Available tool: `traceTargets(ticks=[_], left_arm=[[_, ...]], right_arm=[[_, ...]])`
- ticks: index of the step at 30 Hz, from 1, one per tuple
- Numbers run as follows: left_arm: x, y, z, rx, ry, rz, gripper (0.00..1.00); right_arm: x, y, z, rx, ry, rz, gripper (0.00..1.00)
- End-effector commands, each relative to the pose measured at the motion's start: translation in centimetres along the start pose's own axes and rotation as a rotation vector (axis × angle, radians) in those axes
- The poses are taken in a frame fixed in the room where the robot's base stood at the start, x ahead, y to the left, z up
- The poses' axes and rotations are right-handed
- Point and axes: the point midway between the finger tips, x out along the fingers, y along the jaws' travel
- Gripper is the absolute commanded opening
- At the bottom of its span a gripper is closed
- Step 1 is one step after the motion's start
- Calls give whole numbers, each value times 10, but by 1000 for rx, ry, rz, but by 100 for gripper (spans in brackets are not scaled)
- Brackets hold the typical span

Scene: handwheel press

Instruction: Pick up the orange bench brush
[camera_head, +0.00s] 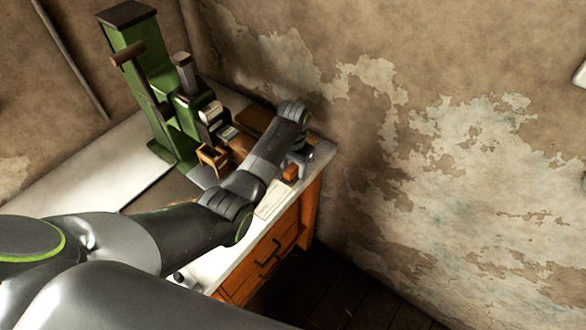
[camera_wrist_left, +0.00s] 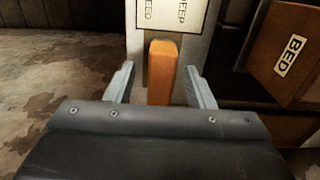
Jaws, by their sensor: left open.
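The orange bench brush (camera_wrist_left: 162,68) stands out as an orange block in the left wrist view, between my two finger tips and beyond them. In the head view a small orange part (camera_head: 290,172) shows beside my left gripper (camera_head: 299,160), at the right end of the bench. My left gripper is open, with its fingers (camera_wrist_left: 160,82) on either side of the orange block and a gap at each side. The brush's lower part is hidden by the gripper body. My right gripper is in neither view.
A green press (camera_head: 150,95) stands at the back left of the bench. A wooden box marked BED (camera_wrist_left: 288,55) is at the right in the wrist view. A white card (camera_wrist_left: 172,14) lies beyond the brush. A pale card (camera_head: 270,203) lies near the bench's front edge, above drawers (camera_head: 262,262).

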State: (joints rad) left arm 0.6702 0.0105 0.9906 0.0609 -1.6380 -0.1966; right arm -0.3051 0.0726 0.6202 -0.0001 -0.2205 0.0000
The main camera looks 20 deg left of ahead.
Motion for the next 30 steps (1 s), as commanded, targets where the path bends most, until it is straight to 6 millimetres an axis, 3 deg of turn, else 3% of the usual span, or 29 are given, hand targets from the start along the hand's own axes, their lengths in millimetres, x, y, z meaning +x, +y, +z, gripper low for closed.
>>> traceTargets(ticks=[4, 11, 23, 30], left_arm=[[12, 0, 0, 0, -1, 0, 49], [13, 0, 0, 0, 1, -1, 49], [12, 0, 0, 0, 0, -1, 0], [11, -1, 0, 0, 1, -1, 0]], right_arm=[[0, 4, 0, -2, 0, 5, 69], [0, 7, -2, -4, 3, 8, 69], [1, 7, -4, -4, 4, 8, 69], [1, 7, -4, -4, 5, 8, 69]])
